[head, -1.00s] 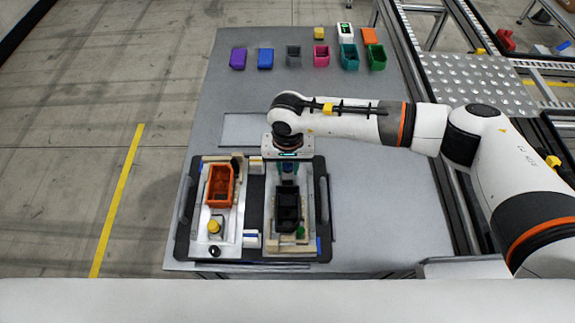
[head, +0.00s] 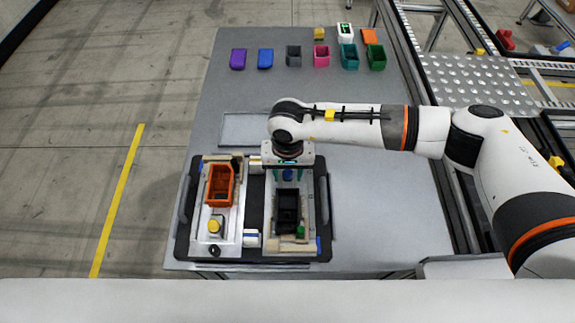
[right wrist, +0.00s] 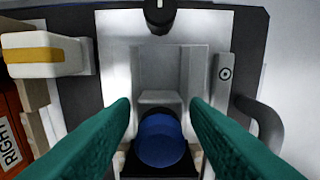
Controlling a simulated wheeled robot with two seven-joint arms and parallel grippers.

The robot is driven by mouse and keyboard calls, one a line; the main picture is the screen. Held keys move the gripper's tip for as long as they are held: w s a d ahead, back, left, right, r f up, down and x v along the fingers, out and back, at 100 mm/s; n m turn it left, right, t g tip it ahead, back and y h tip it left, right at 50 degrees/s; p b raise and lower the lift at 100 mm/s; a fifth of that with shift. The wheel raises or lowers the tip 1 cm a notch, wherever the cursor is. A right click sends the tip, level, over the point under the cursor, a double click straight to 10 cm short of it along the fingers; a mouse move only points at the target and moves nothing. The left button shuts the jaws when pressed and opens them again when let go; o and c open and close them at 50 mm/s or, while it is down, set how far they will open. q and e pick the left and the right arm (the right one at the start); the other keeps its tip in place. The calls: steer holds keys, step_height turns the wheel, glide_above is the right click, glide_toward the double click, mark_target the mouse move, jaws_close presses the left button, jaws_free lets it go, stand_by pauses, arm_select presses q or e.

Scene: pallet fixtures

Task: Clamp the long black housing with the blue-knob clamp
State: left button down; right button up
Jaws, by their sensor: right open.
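The long black housing (head: 288,208) sits in the right-hand fixture on the pallet, its open top facing up. The blue knob (head: 288,175) of the clamp is just beyond the housing's far end. In the right wrist view the blue knob (right wrist: 160,140) shows large, between and just beyond the fingertips. My right gripper (head: 288,172) is open above the knob. Its green fingers (right wrist: 160,108) stand one on each side of the knob, with visible gaps. Whether the fingers reach down to the knob's height I cannot tell. My left gripper is not in view.
An orange bin (head: 220,185) sits in the left-hand fixture with a yellow knob (head: 214,226) in front of it. The black pallet (head: 182,235) has handles at its sides. Several small coloured bins and blocks stand at the table's far end. The table's right side is clear.

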steer(key=shift+r+p, duration=1.35)
steer(key=shift+r, duration=2.65)
